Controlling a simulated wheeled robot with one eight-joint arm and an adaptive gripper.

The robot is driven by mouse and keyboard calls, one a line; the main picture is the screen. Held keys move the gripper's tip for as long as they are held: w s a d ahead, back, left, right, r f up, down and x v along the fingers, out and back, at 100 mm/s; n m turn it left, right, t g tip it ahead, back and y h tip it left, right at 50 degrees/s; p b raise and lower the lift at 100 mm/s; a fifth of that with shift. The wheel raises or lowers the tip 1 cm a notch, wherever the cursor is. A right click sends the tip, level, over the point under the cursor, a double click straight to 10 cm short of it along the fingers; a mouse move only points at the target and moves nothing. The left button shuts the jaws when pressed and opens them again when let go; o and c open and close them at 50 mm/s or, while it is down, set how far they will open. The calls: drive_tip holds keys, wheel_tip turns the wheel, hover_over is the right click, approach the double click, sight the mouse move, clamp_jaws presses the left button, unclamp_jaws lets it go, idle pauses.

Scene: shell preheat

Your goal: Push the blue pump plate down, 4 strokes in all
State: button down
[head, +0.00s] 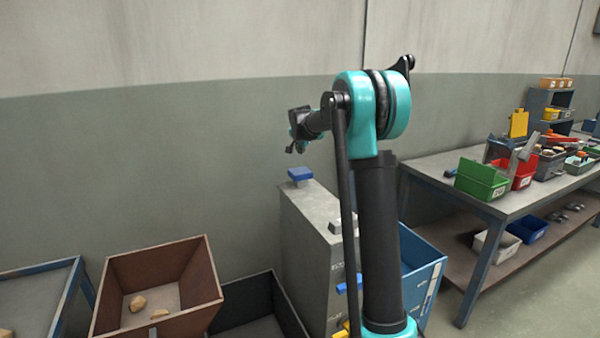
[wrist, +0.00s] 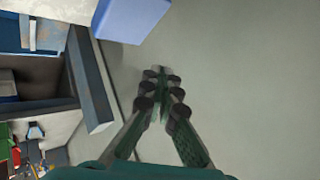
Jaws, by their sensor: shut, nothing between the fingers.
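The blue pump plate (head: 300,173) sits raised on top of the grey cabinet (head: 310,235), near its back left corner in the head view. It also shows at the top edge of the wrist view (wrist: 132,16), where it is partly cut off. My gripper (head: 291,148) is above the plate in the head view, with a visible gap between them. In the wrist view my gripper's fingers (wrist: 160,74) are together and empty, with the plate beyond and left of the tips.
A brown bin (head: 150,264) with tan lumps and a dark bin (head: 250,300) stand to the left. A blue bin (head: 424,265) stands to the right, before a workbench (head: 425,172) with several small bins.

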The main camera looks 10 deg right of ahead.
sight(300, 171)
drive_tip(key=shift+f, duration=3)
drive_tip(key=shift+f, duration=0.2)
drive_tip(key=shift+f, duration=0.2)
drive_tip(key=shift+f, duration=1.7)
idle(0.6)
drive_tip(key=shift+r, duration=2.1)
drive_tip(key=shift+r, duration=2.5)
